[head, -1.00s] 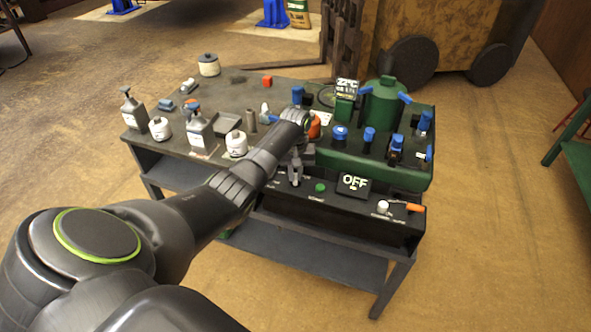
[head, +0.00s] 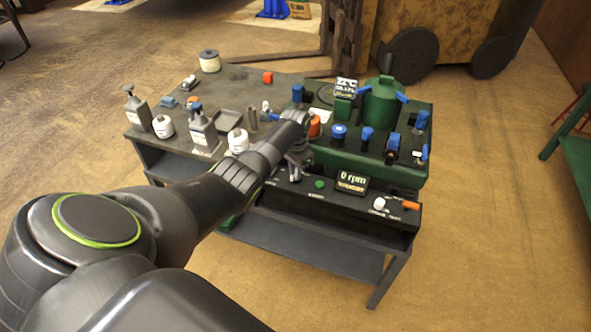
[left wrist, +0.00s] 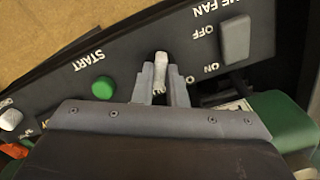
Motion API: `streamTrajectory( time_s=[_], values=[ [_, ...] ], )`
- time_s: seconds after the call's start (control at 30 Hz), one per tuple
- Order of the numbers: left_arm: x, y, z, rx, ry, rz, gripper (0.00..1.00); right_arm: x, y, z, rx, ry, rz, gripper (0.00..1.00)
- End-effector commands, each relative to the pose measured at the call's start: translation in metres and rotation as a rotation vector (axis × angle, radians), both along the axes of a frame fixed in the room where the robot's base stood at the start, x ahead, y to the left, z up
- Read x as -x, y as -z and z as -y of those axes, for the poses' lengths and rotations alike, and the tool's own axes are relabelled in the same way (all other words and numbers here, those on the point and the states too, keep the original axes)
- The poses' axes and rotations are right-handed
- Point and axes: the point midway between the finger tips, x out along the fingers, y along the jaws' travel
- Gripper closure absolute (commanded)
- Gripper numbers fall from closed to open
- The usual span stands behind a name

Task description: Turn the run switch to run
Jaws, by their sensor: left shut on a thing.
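The control panel (head: 340,210) runs along the front of the bench. The run switch, a small pale lever (left wrist: 160,64), stands on it between the fingertips of my left gripper (left wrist: 160,84). The gripper is shut on that lever; its base and label are largely hidden by the fingers. In the head view my left gripper (head: 294,173) is at the left part of the panel, beside the green START button (head: 319,184). The display (head: 352,183) reads "0 rpm" with a small yellow line below that I cannot read. My right gripper is out of view.
A fan switch (left wrist: 236,38) marked OFF and ON is close to my fingers. A white knob (head: 379,203) and an orange handle (head: 411,205) are at the panel's right. The green machine (head: 382,105) with blue parts stands behind; bottles crowd the bench's left.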

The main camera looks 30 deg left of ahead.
Motion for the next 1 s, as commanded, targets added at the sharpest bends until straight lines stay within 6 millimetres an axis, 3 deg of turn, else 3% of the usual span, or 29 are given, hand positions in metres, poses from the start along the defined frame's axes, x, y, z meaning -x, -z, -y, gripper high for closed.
streamTrajectory(
  time_s=[0.63,0.67,0.8,1.0],
  values=[
    [-0.0018,-0.0018,-0.0002,-0.002,0.054,0.006,1.0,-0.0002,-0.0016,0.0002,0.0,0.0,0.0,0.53],
    [-0.0018,-0.0018,-0.0002,-0.002,0.054,0.006,0.86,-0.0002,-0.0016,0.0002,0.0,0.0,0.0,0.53],
    [-0.0014,-0.0014,-0.0002,-0.001,0.052,0.004,0.67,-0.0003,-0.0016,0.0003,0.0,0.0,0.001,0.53],
    [-0.0007,-0.0007,0.0,0.0,0.051,0.002,0.66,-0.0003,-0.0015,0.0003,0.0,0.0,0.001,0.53]
  ],
)
